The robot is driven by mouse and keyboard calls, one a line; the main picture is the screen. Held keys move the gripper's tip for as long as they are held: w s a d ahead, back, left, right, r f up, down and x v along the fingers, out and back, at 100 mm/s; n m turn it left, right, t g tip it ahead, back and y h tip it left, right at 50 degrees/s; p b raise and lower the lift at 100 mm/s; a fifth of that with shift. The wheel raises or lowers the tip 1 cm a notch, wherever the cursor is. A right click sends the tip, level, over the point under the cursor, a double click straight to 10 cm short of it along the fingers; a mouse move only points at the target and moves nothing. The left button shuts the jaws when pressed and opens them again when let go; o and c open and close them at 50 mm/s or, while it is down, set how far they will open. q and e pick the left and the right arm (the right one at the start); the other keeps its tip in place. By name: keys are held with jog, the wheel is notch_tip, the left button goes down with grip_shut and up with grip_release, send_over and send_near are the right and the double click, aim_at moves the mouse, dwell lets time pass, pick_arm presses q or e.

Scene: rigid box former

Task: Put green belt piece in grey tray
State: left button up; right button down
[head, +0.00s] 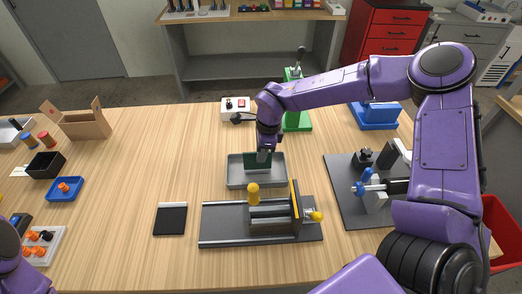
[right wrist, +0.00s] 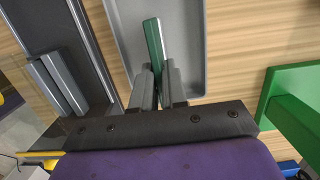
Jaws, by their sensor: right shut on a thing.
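The grey tray (head: 240,184) lies in the middle of the table, behind the grey former. My right gripper (head: 264,154) points down over the tray's back part and is shut on the green belt piece (head: 250,161). In the right wrist view, the dark green bar (right wrist: 153,42) sticks out from between the fingers (right wrist: 160,85), over the floor of the grey tray (right wrist: 192,50). I cannot tell whether the piece touches the tray floor. The fingers hide part of it. My left gripper is not in view; only a bit of my left arm shows.
The grey former (head: 225,222) with rollers and yellow knobs stands just in front of the tray. A black pad (head: 171,219) lies to its left. A green stand (head: 298,121) and a white switch box (head: 235,108) stand behind. A grey plate with a blue-handled device (head: 345,200) is at right.

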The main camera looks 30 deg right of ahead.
jog(key=shift+w+f, duration=0.35)
jog(key=shift+w, duration=0.25)
jog(key=c, duration=1.2)
grip_release()
jog(key=shift+s+r, duration=0.1)
jog(key=shift+s, duration=0.15)
jog(key=shift+o, duration=0.2)
jog(key=shift+s+r, duration=0.2)
jog(key=shift+s, duration=0.15)
jog(key=shift+w, duration=0.3)
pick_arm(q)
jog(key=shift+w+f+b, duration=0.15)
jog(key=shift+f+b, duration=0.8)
pick_arm(e)
notch_tip(320, 180, up, 12)
jog(key=s+d, duration=0.1)
jog(key=shift+d, duration=0.3)
jog(key=shift+f, duration=0.1)
